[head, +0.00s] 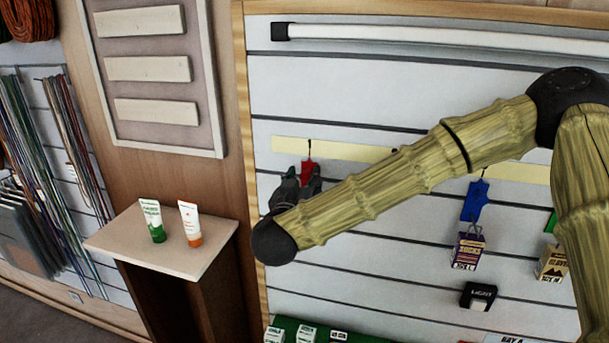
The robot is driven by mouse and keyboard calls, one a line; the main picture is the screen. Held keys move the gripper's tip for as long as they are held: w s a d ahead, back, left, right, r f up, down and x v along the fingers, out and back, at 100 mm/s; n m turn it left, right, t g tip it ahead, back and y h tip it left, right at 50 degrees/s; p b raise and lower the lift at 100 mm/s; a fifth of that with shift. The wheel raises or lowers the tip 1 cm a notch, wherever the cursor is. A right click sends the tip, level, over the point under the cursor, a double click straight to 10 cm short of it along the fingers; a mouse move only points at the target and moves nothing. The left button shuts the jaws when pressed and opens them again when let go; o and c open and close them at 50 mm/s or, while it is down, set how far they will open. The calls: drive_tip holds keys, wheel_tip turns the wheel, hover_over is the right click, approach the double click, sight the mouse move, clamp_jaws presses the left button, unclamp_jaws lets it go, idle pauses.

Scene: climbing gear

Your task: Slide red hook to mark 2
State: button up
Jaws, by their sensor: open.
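The red hook (306,171) hangs on the slatted wall panel near its left side, just under a pale yellow strip (350,151). My gripper (304,180) is at the red hook, with its dark fingers beside and in front of the hook's lower part. It is open; whether it touches the hook I cannot tell. My arm covers the middle of the strip. Number marks on the strip are not readable, and I cannot make out mark 2.
A blue hook (475,200) holds a purple box (467,250) further right. A green hook (551,222) and a tan box (551,262) are at the right edge. A pale stand (165,245) with two tubes is at left. Boxes sit on a green shelf (290,325) below.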

drive_tip(key=shift+w, duration=0.25)
clamp_jaws()
drive_tip(key=shift+d, duration=0.15)
